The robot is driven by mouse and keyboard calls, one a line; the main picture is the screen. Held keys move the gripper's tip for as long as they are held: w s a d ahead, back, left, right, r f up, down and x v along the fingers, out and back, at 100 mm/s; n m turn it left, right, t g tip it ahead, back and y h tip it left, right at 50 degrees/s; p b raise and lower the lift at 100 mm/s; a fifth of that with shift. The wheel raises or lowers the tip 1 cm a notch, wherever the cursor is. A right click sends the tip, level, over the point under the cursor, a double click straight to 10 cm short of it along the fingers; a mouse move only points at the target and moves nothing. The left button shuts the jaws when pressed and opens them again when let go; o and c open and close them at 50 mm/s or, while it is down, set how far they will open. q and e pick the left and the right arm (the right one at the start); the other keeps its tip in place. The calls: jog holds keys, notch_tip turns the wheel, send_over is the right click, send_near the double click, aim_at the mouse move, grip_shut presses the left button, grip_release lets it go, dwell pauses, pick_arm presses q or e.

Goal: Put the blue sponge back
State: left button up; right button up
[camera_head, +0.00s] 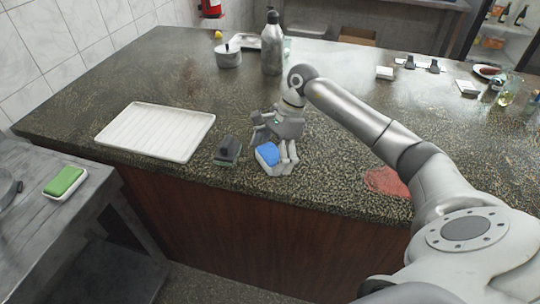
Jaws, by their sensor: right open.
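The blue sponge (267,153) lies near the front edge of the dark speckled counter, with a pale, light-grey shape around its lower and right sides. I cannot tell how much of that shape is a holder and how much is gripper. My right gripper (272,142) reaches in from the right and is open, just behind and over the sponge. Its fingers are close to the sponge; whether they touch it is unclear. My left gripper is out of view.
A dark block-like object (228,151) stands just left of the sponge. A white ribbed tray (156,131) lies further left. A green sponge (64,181) sits on the lower grey side table (35,225). A metal bottle (272,45) and lidded pot (228,57) stand behind.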

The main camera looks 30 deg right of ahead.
jog(key=shift+r+p, duration=0.25)
jog(key=shift+p, duration=0.05)
jog(key=shift+d+r+b, duration=0.2)
jog(key=shift+r+b, duration=0.05)
jog(key=shift+b, duration=0.1)
jog(key=b+v, duration=0.2)
jog(key=v, duration=0.9)
